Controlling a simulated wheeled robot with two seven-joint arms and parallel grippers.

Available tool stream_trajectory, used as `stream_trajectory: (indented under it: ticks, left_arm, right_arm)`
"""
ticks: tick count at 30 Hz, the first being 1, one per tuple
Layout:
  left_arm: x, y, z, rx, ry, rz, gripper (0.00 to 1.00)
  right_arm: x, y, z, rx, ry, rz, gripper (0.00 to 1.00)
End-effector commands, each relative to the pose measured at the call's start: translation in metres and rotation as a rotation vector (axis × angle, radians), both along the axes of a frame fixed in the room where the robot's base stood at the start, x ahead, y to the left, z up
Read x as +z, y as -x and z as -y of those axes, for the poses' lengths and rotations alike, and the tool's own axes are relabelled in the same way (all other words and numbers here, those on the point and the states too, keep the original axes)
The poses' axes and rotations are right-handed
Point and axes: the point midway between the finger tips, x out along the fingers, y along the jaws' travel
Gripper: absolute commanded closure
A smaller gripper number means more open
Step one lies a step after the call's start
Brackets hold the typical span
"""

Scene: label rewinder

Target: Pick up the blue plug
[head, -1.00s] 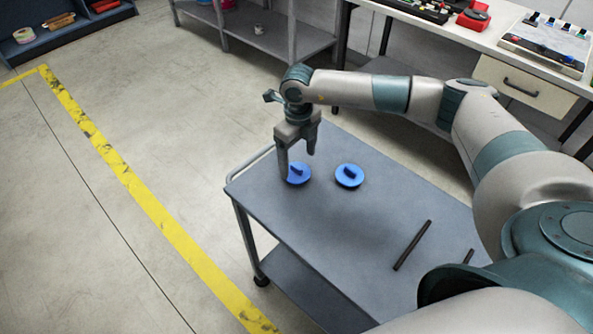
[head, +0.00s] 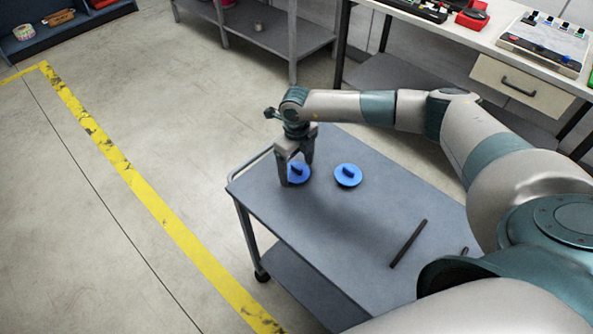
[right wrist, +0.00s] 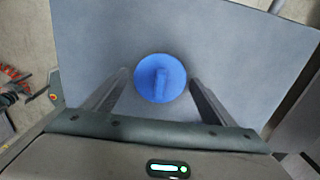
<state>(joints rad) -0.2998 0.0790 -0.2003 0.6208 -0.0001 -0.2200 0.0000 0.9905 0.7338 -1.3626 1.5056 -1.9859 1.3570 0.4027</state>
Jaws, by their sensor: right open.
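Two round blue plugs with raised grips lie on the grey cart top. The left blue plug (head: 299,174) is at the cart's far left end, partly hidden by a finger. The other blue plug (head: 348,175) lies to its right with nothing around it. My right gripper (head: 296,176) is open and points down over the left plug, with a finger on either side of it. In the right wrist view this plug (right wrist: 160,78) shows between and slightly beyond the open fingers (right wrist: 160,82); no finger visibly touches its grip. My left gripper is not in view.
The grey cart (head: 350,225) has a rail at its left end. A dark rod (head: 408,243) lies on its right part, with another rod (head: 464,251) partly hidden by my arm. A white workbench (head: 480,40) and a grey shelf (head: 270,30) stand behind.

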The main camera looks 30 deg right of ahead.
Motion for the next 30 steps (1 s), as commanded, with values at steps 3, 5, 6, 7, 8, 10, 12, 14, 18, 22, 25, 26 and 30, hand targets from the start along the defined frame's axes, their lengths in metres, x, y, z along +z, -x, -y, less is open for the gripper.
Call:
stream_trajectory:
  ticks: [3,5,6,7,8,10,12,14,18,22,25,26,30]
  left_arm:
    - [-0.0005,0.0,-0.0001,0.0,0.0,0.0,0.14]
    - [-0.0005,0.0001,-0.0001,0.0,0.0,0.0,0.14]
    - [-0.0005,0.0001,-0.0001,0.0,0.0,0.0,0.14]
    - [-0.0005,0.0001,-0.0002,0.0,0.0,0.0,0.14]
    - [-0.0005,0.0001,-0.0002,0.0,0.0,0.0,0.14]
    - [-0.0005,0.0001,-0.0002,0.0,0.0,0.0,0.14]
    - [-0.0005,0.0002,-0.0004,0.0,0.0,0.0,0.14]
    - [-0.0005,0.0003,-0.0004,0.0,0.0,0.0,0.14]
    - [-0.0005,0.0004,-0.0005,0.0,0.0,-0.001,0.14]
    - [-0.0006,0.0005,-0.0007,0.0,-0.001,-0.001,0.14]
    - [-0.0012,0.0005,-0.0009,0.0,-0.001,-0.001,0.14]
    - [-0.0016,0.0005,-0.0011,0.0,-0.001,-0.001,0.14]
    - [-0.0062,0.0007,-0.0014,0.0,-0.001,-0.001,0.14]
  right_arm:
    - [-0.0002,0.0,0.0,0.0,0.0,0.0,0.21]
    - [-0.0001,-0.0001,0.0,0.0,0.0,0.0,0.21]
    - [0.0,-0.0001,0.0,0.0,0.0,0.0,0.21]
    - [0.0,-0.0001,0.0,0.0,0.0,0.0,0.21]
    - [0.0001,-0.0001,0.0,0.0,0.0,0.0,0.21]
    - [0.0002,-0.0001,0.0001,0.0,0.0,0.0,0.21]
    - [0.0002,-0.0001,0.0001,0.0,0.0,0.0,0.31]
    - [0.0002,-0.0001,0.0001,0.0,0.0,0.0,0.45]
    - [0.0004,-0.0002,0.0002,0.0,0.0,0.0,0.57]
    - [0.0004,-0.0001,0.0001,-0.001,0.0,0.0,0.57]
    - [0.0009,-0.0003,0.0001,-0.001,0.0,0.001,0.57]
    - [0.0014,-0.0004,0.0002,-0.001,0.0,0.001,0.57]
    - [0.0074,-0.0011,-0.0001,-0.001,-0.001,0.003,0.57]
